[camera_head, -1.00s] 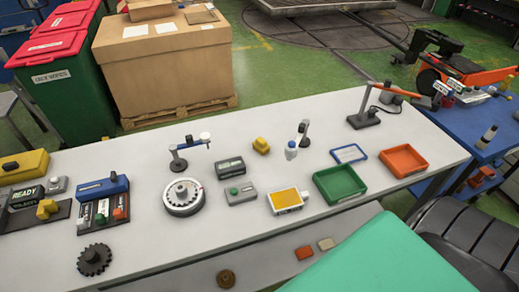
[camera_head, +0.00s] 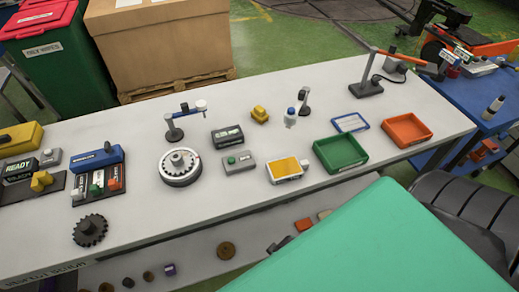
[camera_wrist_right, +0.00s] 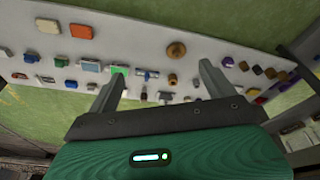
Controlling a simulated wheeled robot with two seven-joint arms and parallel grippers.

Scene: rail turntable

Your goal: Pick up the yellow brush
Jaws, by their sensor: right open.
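A small yellow block-like object (camera_head: 260,114) stands on the grey table towards the back, in the head view. It is too small for me to tell whether it is the yellow brush; I see no clear bristles. Another yellow piece (camera_head: 41,181) sits on a dark board at the left. My right gripper (camera_wrist_right: 160,77) shows in the right wrist view with its two fingers wide apart and nothing between them. It is above the surfaces with small parts, clear of them. My left gripper is in neither view.
The table (camera_head: 330,82) holds a gear turntable (camera_head: 180,168), a green tray (camera_head: 341,153), an orange tray (camera_head: 406,131) and a yellow-topped box (camera_head: 286,169). Small lamp-like stands rise near the back edge. A lower shelf (camera_head: 195,255) carries several small parts.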

